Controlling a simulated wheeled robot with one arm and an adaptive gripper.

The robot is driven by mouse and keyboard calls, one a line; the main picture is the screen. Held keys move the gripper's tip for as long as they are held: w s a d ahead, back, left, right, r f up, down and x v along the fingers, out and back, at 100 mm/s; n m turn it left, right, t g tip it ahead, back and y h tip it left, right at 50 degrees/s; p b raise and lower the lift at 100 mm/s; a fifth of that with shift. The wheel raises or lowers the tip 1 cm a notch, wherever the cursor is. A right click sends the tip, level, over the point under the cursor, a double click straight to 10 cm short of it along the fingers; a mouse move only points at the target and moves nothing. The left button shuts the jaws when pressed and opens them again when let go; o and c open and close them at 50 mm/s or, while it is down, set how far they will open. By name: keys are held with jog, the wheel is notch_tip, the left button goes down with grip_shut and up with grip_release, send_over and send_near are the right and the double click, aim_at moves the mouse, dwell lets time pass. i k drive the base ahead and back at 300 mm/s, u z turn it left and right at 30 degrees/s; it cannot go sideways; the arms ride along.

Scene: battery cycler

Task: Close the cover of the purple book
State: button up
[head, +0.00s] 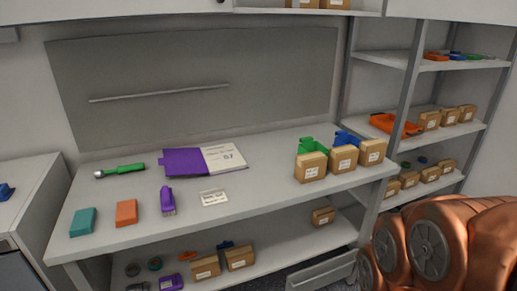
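The purple book (185,162) lies open on the workbench top (270,175), left of the middle. Its purple cover is laid out to the left, and a white page (224,158) with writing faces up on the right. My copper-coloured arm shows at the lower right, well apart from the book. The fingers of my gripper cannot be made out in the head view.
Near the book are a green-handled tool (122,171), a purple brush (168,201), a white card (214,198), and teal (83,222) and orange (126,213) blocks. Cardboard boxes (311,167) with green and blue bins stand at right. Shelves (425,128) rise beyond.

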aim_at(186, 160)
jog(key=u, duration=0.05)
jog(key=i, duration=0.95)
jog(key=u, duration=0.55)
jog(key=k, duration=0.5)
jog(key=u, duration=2.15)
jog(key=i, duration=1.1)
jog(key=z, duration=2.1)
